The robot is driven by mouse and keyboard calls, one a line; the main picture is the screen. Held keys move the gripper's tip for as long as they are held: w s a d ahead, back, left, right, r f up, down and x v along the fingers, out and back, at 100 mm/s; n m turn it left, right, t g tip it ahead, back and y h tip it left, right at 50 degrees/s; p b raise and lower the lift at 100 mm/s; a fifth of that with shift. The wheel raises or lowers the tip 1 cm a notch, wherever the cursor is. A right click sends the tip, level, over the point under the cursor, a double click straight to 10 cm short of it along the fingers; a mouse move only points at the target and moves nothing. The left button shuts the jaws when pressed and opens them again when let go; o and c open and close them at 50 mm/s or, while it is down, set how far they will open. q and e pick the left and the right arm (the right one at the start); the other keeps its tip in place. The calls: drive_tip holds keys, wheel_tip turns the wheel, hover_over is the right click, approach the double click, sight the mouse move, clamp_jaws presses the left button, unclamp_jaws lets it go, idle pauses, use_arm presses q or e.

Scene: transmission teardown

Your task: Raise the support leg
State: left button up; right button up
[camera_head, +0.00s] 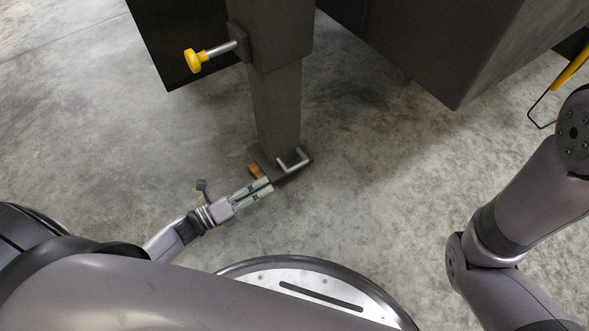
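The dark support leg (275,105) stands upright at upper middle, a narrower post coming out of a wider sleeve (270,30). A yellow knob (194,61) on a silver pin sticks out to the left of the sleeve. The leg's foot plate (272,162) is on or close to the floor, with a silver U-shaped handle (293,162) on it. My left gripper (268,185) is low, its fingertips at the near edge of the foot plate, just short of the handle. Its two fingers look close together; whether they are apart is unclear. My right gripper is out of view.
A large dark box-like body (450,50) overhangs at upper right, and a dark panel (165,45) stands behind the sleeve. A yellow part with a thin black frame (541,110) is at the right edge. The concrete floor (90,130) at left is clear.

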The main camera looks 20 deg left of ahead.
sight(294, 166)
use_arm(q)
drive_tip(key=b+x, duration=0.3)
drive_tip(key=x, duration=0.7)
drive_tip(key=shift+f+b, duration=0.15)
drive_tip(key=shift+b, duration=0.25)
drive_tip(key=shift+w+d, duration=0.45)
drive_tip(key=shift+w, duration=0.05)
drive_tip(key=shift+c, duration=0.2)
drive_tip(key=shift+r, duration=0.2)
clamp_jaws()
